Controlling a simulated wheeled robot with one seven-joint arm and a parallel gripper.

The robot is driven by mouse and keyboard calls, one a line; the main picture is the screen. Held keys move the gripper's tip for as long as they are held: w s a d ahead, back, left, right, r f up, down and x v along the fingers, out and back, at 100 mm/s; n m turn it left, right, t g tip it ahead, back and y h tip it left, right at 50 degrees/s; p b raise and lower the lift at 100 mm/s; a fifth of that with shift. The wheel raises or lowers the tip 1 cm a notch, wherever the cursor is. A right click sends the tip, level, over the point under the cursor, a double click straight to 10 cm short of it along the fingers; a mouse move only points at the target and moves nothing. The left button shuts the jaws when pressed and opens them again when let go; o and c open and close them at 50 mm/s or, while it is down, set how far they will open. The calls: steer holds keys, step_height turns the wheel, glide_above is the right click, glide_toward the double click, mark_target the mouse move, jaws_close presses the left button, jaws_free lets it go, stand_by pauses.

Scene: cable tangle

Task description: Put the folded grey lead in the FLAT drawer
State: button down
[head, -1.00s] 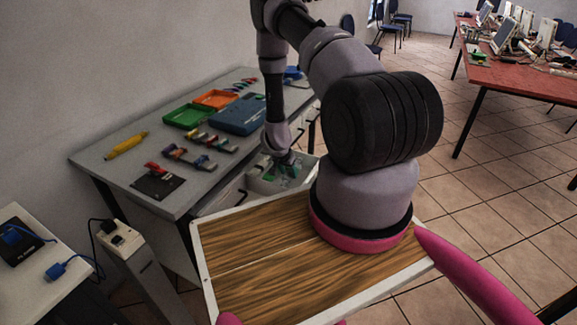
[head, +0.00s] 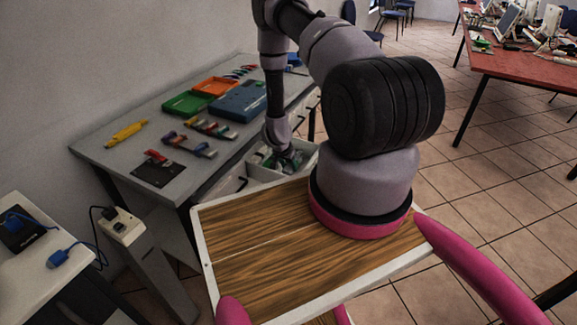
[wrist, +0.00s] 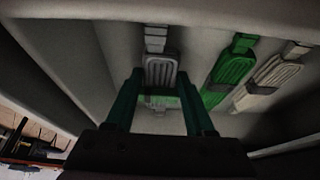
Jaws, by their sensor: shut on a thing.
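The folded grey lead (wrist: 160,70) shows in the wrist view between the green fingers of my gripper (wrist: 160,84). The fingers are shut on it. In the head view my gripper (head: 284,161) points down inside an open pale drawer (head: 252,185) at the front of the grey bench. The drawer's walls surround the fingers, and I cannot read any label on it. In the wrist view a folded green lead (wrist: 228,75) and a folded beige lead (wrist: 268,84) lie to the right of the grey lead, apart from it. The grey lead is too small to make out in the head view.
The grey bench (head: 105,160) carries a green tray (head: 187,104), an orange tray (head: 215,86), a blue box (head: 240,103), a yellow tool (head: 126,133) and several small leads. A wooden-topped surface (head: 260,255) lies in front. Drawer walls stand close around my gripper.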

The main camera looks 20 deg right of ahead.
steer(key=shift+f, duration=0.45)
stand_by(0.4)
steer(key=shift+c, duration=0.9)
jaws_free()
steer(key=shift+r, duration=4.55)
